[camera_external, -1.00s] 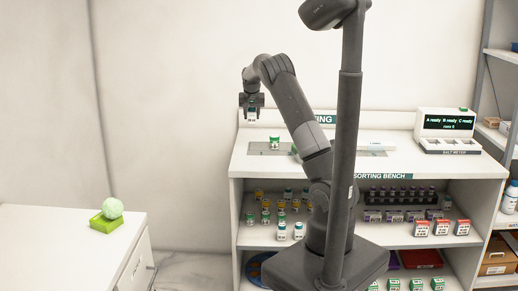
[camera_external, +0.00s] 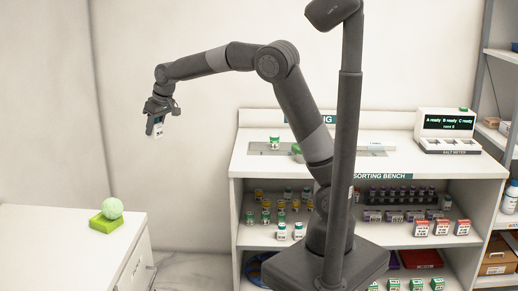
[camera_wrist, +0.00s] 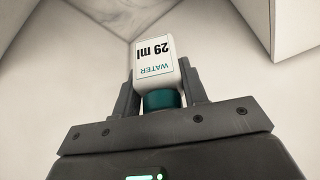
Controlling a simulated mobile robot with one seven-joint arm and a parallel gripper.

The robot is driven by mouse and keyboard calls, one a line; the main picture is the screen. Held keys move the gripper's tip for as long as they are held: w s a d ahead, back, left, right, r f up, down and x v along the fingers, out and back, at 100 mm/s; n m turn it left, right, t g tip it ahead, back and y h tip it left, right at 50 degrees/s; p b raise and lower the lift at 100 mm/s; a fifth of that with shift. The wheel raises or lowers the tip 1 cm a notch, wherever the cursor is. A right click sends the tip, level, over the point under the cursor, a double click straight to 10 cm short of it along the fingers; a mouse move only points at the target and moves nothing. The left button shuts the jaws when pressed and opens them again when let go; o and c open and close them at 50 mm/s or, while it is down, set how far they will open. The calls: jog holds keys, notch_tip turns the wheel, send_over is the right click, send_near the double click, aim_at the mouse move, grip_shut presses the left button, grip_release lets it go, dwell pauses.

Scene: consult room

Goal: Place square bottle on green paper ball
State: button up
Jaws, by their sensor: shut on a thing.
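My gripper (camera_external: 158,117) is shut on a small white square bottle (camera_external: 155,129) and holds it in the air, left of the bench. In the wrist view the bottle (camera_wrist: 156,60) sits between the two fingers, with a dark green cap and a label reading WATER 29 ml.
The white cabinet top (camera_external: 50,235) is otherwise clear. The sorting bench (camera_external: 300,176) holds several bottles and boxes on its shelves, with a salt meter (camera_external: 447,131) on its right end. Open floor (camera_external: 190,268) lies between cabinet and bench.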

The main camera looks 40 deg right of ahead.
jog(key=s+a+r+n+y, duration=0.1)
jog(key=s+a+r+n, duration=0.15)
jog(key=s+a, duration=0.45)
jog(key=s+a+r+n, duration=0.1)
jog(key=s+a+n, duration=0.2)
jog(key=s+a, duration=0.4)
send_over(111, 200)
jog(key=shift+g+y, duration=0.3)
jog(key=shift+g, duration=0.1)
notch_tip(111, 200, down, 7)
jog(key=shift+d+f, duration=0.1)
jog(key=shift+d, duration=0.05)
jog(key=shift+s+a+f, duration=0.1)
jog(key=shift+a+f, duration=0.15)
jog(key=shift+f, duration=1.85)
jog(key=shift+f, duration=0.1)
jog(key=o, duration=1)
jog(key=shift+c, duration=0.2)
